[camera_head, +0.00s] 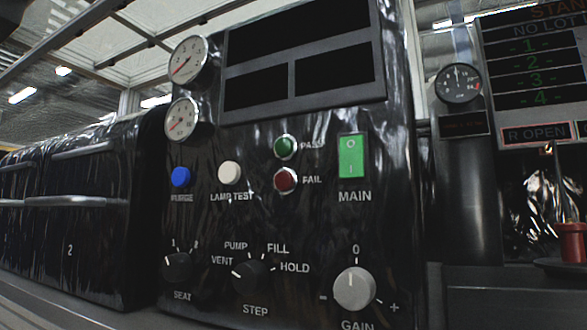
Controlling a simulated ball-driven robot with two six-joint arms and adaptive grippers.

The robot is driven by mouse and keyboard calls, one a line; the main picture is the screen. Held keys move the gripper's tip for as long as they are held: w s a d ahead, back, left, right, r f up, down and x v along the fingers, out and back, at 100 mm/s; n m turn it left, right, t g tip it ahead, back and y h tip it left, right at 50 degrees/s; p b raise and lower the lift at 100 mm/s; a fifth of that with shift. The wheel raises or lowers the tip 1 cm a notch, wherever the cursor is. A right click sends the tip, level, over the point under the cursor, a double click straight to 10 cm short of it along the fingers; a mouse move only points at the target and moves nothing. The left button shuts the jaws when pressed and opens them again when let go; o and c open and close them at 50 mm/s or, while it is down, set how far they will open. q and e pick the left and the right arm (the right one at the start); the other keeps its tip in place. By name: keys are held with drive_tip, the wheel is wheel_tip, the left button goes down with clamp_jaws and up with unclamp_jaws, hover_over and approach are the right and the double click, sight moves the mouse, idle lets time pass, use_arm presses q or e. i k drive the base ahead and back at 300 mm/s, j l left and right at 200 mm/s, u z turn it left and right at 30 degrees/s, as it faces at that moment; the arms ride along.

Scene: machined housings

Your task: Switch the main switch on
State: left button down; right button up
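The main switch (352,157) is a green rocker on the right part of the black panel (215,215), above the label MAIN. It bears an O at its top and an I at its bottom. I cannot tell which end is pressed in. Nothing covers the switch. Neither of my grippers is in view.
Left of the switch are green PASS (285,147) and dark red FAIL (285,180) lamps, a white LAMP TEST button (229,173) and a blue button (180,177). Below are SEAT (177,267), STEP (250,278) and GAIN (354,289) knobs. The displays (255,88) above are dark.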

sight(352, 156)
drive_tip(key=k+j, duration=0.2)
drive_tip(key=j, duration=0.15)
drive_tip(key=k+j, duration=0.15)
drive_tip(key=j, duration=0.2)
drive_tip(key=k+j, duration=0.2)
drive_tip(key=j, duration=0.15)
drive_tip(key=k+j, duration=0.2)
drive_tip(key=j+u, duration=0.05)
drive_tip(key=j, duration=0.05)
